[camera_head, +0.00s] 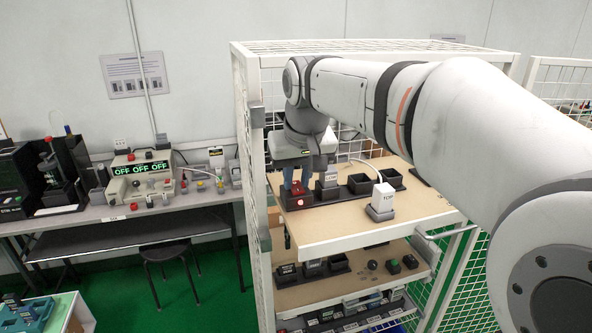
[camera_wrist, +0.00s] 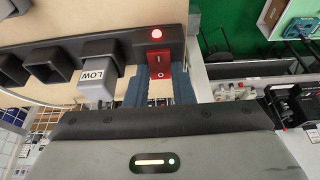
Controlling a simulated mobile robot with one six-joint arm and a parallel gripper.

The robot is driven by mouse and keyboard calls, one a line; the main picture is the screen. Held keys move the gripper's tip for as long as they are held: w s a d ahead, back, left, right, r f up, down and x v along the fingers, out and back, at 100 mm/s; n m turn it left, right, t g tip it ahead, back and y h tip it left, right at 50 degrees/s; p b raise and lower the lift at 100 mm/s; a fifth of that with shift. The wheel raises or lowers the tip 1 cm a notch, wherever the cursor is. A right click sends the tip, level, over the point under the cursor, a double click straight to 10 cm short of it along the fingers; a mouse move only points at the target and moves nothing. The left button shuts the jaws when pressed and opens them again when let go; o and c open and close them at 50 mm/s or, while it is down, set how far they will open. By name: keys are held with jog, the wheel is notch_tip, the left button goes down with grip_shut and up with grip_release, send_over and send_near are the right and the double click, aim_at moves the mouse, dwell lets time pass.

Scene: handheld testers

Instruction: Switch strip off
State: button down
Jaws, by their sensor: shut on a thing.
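The black strip (camera_head: 338,192) lies on the cabinet's top shelf, with several sockets in a row. Its red switch (camera_wrist: 160,68), marked with a bar and a circle, sits at the strip's end, also in the head view (camera_head: 297,188). A red light (camera_wrist: 156,34) beside the switch is lit; it also glows in the head view (camera_head: 299,202). My gripper (camera_wrist: 160,82) is shut on the red switch, with one blue-grey finger on each side; the head view shows it pointing down there (camera_head: 296,178). The fingertips partly hide the switch's sides.
A grey plug marked LOW (camera_wrist: 97,82) stands in the strip close beside my gripper. A white block marked TOP (camera_head: 382,198) stands near the shelf's front. White cage posts (camera_head: 254,170) rise left of the shelf. A bench (camera_head: 130,212) with testers is further left.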

aim_at(297, 189)
jog(key=p, duration=0.1)
jog(key=g+p, duration=0.1)
jog(key=p, duration=0.1)
jog(key=shift+w+r+g+h, duration=0.25)
jog(key=shift+r+g+h, duration=0.05)
jog(key=shift+a+f+g+p, duration=0.1)
jog(key=shift+f+g+p, duration=0.2)
jog(key=shift+p, duration=0.4)
jog(key=c, duration=1.2)
grip_release()
jog(key=shift+c, duration=0.2)
notch_tip(297, 189, up, 8)
jog(key=b, duration=0.1)
jog(key=shift+s, duration=0.45)
